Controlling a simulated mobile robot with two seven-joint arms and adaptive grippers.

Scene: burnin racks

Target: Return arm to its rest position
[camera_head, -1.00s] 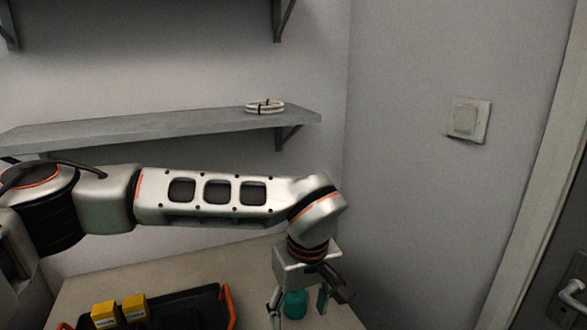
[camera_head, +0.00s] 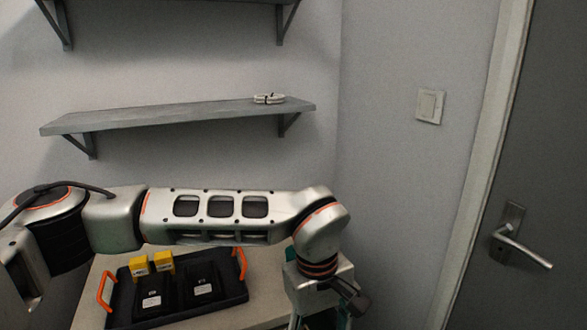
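My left arm reaches across the view from the left, with its elbow bent down at the right. My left gripper (camera_head: 320,310) points down at the bottom edge of the head view. Its fingertips are cut off by the frame, so its opening does not show. Something teal shows beside and behind the fingers, mostly hidden. I cannot tell whether the gripper touches it. My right gripper is not in view.
Grey shelves are on the wall; the lower one (camera_head: 180,115) bears a white coil (camera_head: 269,99). A grey door (camera_head: 535,150) stands right.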

